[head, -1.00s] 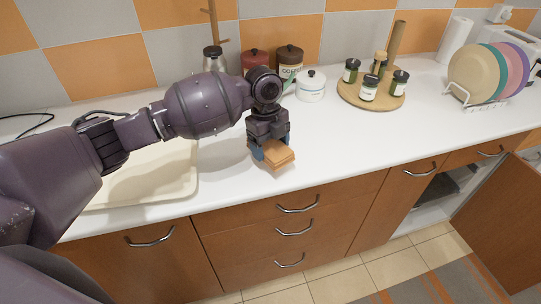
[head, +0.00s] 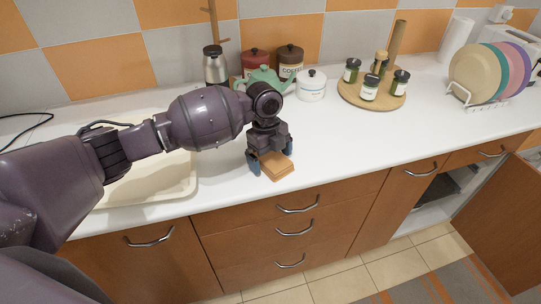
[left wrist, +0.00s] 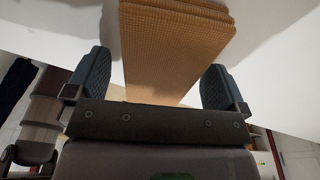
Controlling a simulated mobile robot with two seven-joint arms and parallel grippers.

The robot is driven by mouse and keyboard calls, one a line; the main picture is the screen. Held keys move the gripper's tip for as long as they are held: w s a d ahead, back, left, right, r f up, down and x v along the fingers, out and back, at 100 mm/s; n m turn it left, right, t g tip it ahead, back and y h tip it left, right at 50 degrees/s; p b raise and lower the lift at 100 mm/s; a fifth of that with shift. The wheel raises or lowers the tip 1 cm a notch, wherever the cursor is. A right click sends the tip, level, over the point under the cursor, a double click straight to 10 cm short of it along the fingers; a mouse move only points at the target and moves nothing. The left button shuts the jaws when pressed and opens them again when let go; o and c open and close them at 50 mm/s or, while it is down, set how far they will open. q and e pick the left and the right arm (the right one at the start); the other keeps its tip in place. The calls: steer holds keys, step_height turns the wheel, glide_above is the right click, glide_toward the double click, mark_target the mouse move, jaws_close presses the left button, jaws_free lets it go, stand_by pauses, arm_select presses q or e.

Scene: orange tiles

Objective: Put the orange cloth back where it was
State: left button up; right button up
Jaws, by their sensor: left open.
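The orange cloth (head: 278,169) is a folded, flat stack on the white worktop near its front edge, above the drawers. My left gripper (head: 270,158) is over it, pointing down, with its fingers spread at the cloth's two sides. In the left wrist view the cloth (left wrist: 175,50) has a waffle weave and lies between the two fingers (left wrist: 155,82), with a gap visible on each side. The gripper hides the cloth's rear part in the head view. My right gripper does not show.
A cream sink (head: 150,188) lies left, under my arm. Behind are a green teapot (head: 262,79), a white pot (head: 311,86) and canisters (head: 290,60). A round board (head: 372,92) with jars and a plate rack (head: 480,100) stand right. The worktop right of the cloth is clear.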

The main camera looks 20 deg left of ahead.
arm_select(q)
step_height(320, 180, up, 12)
steer(key=w+a, duration=0.1)
steer(key=shift+a+r+p, duration=0.15)
steer(key=shift+a+p, duration=0.1)
steer(key=shift+p, duration=0.15)
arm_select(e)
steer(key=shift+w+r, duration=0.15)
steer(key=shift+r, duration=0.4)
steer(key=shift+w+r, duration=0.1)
